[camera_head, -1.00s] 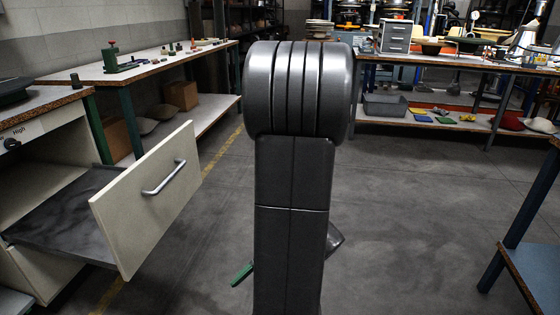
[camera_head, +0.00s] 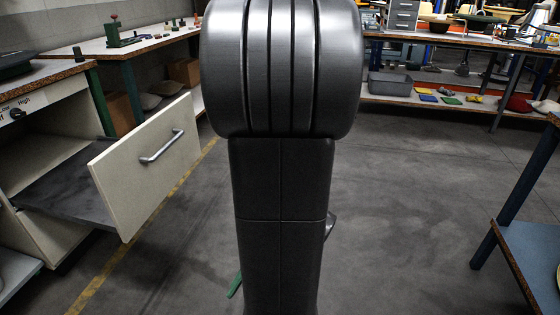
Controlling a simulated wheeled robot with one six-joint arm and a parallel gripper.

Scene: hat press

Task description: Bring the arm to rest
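My arm stands upright in the middle of the head view, its rounded dark-grey joint at the top and a long straight link below. It hides much of the floor behind it. My gripper cannot be made out; the arm link covers the area where it may be. A small green piece (camera_head: 235,285) sticks out at the link's lower left edge, and a small grey piece (camera_head: 330,224) at its right edge. I cannot tell what either belongs to.
An open drawer (camera_head: 145,165) with a metal handle juts from the cabinet at left. A workbench (camera_head: 135,50) stands behind it. Another bench (camera_head: 400,38) stands at the back right, with a grey bin (camera_head: 390,83) on its lower shelf. A blue-legged table (camera_head: 515,205) is at right. Open floor lies between.

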